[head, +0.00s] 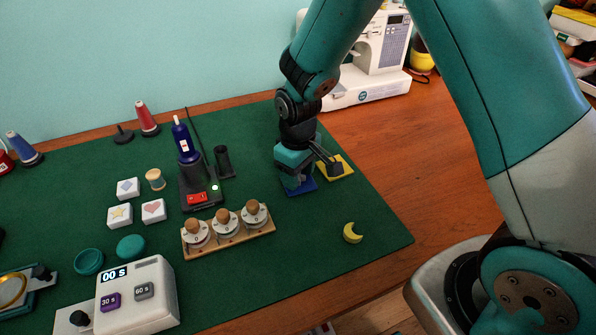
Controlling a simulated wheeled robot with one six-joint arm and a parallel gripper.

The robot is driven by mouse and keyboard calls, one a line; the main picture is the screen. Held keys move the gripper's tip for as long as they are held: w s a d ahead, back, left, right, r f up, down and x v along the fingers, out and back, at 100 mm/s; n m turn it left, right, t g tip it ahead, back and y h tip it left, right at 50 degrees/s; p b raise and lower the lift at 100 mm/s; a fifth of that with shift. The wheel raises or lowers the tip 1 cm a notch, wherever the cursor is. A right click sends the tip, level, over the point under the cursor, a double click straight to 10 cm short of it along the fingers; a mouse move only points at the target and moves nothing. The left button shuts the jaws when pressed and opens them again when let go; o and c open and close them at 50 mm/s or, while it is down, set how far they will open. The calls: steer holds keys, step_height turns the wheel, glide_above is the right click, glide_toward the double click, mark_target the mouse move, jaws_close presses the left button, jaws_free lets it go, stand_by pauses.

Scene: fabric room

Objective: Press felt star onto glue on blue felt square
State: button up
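The blue felt square (309,187) lies on the green mat, mostly covered by my gripper. My gripper (297,188) points down right over it, at or close to its surface. My gripper's body hides the fingertips, so I cannot tell whether they are open or shut, or whether they touch the square. I cannot make out a felt star or any glue; either could be hidden under the gripper. A white tile with a yellow star mark (120,215) lies far to the left.
A yellow felt square (343,164) lies just behind right. A yellow crescent (352,233) lies in front right. A wooden rack of knobbed jars (226,228) and a stand with a blue bottle (186,140) are to the left. A timer (137,293) stands front left. The mat's right front is mostly clear.

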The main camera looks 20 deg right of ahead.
steer(key=shift+o, duration=0.6)
steer(key=shift+r, duration=0.1)
steer(key=shift+r, duration=0.3)
step_height(320, 180, up, 17)
steer(key=p, duration=0.2)
steer(key=s+a+r+y+p, duration=0.1)
steer(key=s+r+p, duration=0.1)
steer(key=s+r, duration=0.2)
steer(key=s+a+r+y+p, duration=0.1)
steer(key=s+r, duration=0.4)
steer(key=s, duration=0.5)
steer(key=s+a+r+n+y+p, duration=0.1)
steer(key=s+r+p, duration=0.3)
steer(key=s, duration=0.4)
steer(key=shift+a+r+y, duration=0.2)
steer(key=shift+a+y, duration=0.4)
steer(key=shift+a, duration=0.2)
